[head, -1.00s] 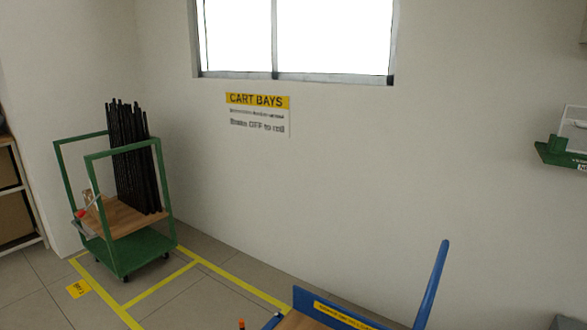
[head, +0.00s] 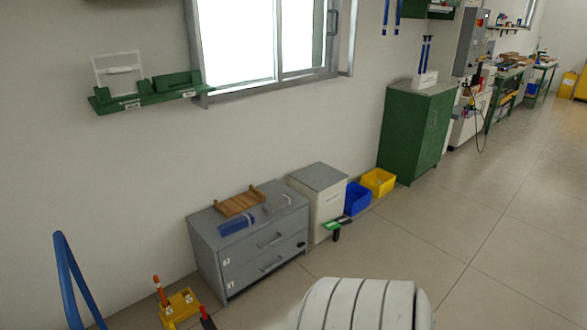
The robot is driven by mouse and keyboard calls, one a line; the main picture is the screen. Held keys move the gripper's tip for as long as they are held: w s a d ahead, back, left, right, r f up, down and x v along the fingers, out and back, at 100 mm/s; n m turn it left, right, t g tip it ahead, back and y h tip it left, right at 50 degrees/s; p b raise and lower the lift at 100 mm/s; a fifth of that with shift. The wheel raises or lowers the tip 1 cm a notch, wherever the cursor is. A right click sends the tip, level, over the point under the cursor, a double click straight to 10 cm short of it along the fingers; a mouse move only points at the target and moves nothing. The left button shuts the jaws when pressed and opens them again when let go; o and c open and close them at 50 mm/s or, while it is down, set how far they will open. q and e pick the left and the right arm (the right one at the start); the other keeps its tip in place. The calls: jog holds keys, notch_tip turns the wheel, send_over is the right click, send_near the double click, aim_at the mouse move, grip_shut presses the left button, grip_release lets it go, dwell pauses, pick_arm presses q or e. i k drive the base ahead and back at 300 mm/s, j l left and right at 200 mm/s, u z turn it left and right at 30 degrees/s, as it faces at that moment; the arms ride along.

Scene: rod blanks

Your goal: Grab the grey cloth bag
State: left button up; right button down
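I cannot make out a grey cloth bag for certain. A small greyish item (head: 277,205) lies on top of the grey drawer cabinet (head: 262,262) in the head view, too small to tell what it is. Beside it on the cabinet top are a dark blue item (head: 236,225) and a wooden rack (head: 239,202). Neither of my grippers is in view. A white ribbed part at the bottom edge appears to be mine.
A pale cabinet (head: 319,201), a blue bin (head: 357,198) and a yellow bin (head: 378,182) stand along the wall. A green cabinet (head: 414,130) is farther right. A yellow stand (head: 180,308) is at lower left. Floor on the right is clear.

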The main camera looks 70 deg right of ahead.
aim_at(281, 203)
jog(key=z, duration=2.15)
jog(key=i+l+u, duration=0.3)
jog(key=i+l, duration=0.85)
